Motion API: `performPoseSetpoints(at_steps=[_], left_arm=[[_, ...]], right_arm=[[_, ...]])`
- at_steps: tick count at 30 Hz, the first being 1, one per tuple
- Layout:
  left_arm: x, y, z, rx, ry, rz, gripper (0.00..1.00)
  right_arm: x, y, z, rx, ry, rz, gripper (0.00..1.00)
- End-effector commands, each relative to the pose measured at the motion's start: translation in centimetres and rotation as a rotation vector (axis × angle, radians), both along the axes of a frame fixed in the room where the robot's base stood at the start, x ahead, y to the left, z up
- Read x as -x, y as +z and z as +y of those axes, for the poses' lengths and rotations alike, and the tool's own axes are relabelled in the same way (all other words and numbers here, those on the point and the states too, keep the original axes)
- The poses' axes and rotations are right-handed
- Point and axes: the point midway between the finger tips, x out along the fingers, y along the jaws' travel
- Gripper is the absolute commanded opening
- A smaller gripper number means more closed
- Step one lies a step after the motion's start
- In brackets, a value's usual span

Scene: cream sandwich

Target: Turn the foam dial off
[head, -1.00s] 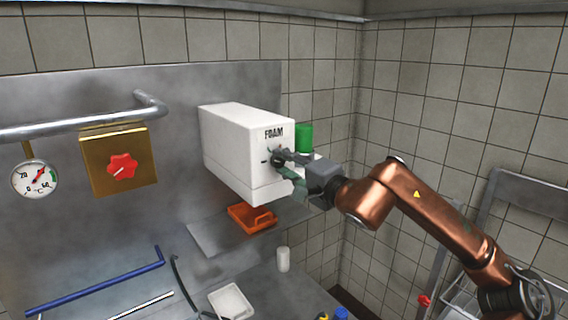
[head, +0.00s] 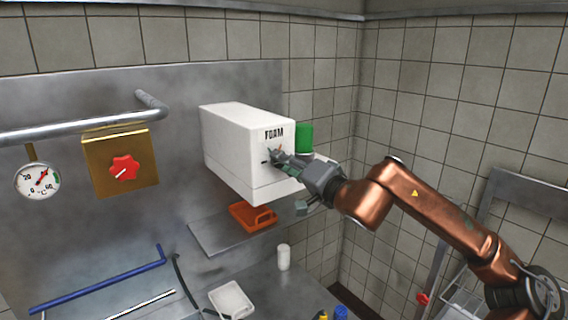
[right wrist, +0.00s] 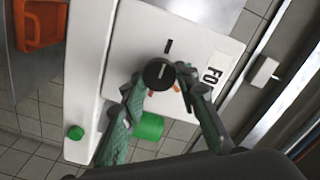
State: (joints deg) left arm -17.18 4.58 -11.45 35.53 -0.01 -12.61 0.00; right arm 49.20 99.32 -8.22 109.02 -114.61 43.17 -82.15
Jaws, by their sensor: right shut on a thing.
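The white foam machine (head: 240,150) is on the back wall, with the word FOAM on its front. Its black round dial (right wrist: 158,73) has a light pointer line on its face. A short black mark lies on the panel by the dial, and a small red mark shows on the other side. My right gripper (right wrist: 160,82) has its two green-grey fingers on either side of the dial, shut on it. My left gripper is not in view.
A green cylinder (head: 304,138) stands just behind the machine's right side. An orange container (head: 252,217) is below it, and a white cup (head: 283,257) stands on the counter. A gold box with a red knob (head: 123,168) and a gauge (head: 37,180) are at left.

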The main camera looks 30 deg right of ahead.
Motion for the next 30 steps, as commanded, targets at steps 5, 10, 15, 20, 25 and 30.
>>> performPoseSetpoints(at_steps=[5,10,15,20,25,30], left_arm=[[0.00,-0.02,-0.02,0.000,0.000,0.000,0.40],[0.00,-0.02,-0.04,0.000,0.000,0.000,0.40],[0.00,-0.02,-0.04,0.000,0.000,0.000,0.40],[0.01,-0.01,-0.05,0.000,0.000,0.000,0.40],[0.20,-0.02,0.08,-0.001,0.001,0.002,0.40],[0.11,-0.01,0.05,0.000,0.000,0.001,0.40]], right_arm=[[-0.03,-0.35,0.08,0.001,0.000,0.006,0.04],[-0.03,-0.35,0.07,0.001,0.001,0.007,0.34],[-0.04,-0.23,0.05,0.000,0.001,0.004,0.46],[-0.03,-0.14,0.04,-0.001,0.001,0.003,0.46],[0.07,-0.10,-0.06,0.000,-0.001,0.002,0.46],[0.72,-0.03,-0.59,0.001,-0.010,-0.002,0.46]])
